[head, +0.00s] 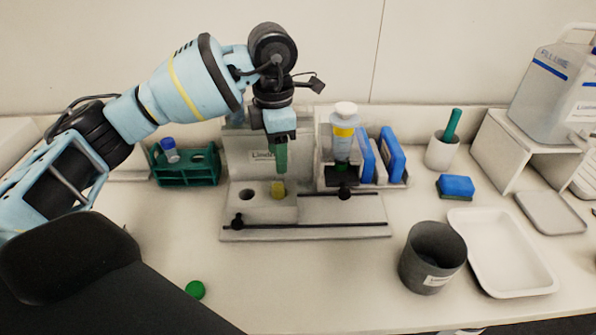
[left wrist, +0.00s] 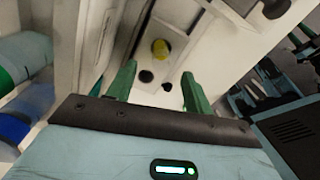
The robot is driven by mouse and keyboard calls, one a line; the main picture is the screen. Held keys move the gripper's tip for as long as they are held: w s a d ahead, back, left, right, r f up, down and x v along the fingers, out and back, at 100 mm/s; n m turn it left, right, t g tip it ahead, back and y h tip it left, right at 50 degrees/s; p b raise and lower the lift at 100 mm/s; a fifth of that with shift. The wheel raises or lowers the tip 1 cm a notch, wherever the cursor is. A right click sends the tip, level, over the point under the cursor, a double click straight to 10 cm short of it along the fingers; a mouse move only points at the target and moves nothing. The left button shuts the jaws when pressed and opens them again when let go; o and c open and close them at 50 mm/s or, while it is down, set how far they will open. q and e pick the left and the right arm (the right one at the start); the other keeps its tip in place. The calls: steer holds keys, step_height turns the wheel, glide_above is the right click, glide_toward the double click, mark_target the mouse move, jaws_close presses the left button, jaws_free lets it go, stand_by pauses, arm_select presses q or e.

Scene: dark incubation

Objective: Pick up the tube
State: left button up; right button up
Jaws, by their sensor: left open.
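A tube with a yellow top (head: 278,189) stands in a hole of the grey fixture (head: 262,211); its lower part is hidden. In the left wrist view its round yellow top (left wrist: 160,48) lies beyond the fingertips, roughly centred between them. My left gripper (head: 281,166), with green fingers, points down just above the yellow top. The left wrist view shows its two fingers (left wrist: 158,78) apart with nothing between them. A second tube with a blue cap (head: 168,143) leans in the green rack (head: 186,178) to the left. My right gripper is not in view.
A white bottle with a yellow band (head: 343,133) and blue blocks (head: 391,154) stand right of the gripper. A dark grey cup (head: 432,262) and white tray (head: 502,262) are at front right. The front-middle bench is clear.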

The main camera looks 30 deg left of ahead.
mark_target(277, 180)
arm_select(q)
steer(key=shift+w+r, duration=0.1)
steer(key=shift+w, duration=0.05)
steer(key=shift+s, duration=0.25)
steer(key=shift+s+f, duration=0.1)
steer(key=shift+f, duration=1.65)
step_height(277, 180, down, 4)
steer(key=shift+f+p, duration=0.1)
steer(key=shift+p, duration=0.2)
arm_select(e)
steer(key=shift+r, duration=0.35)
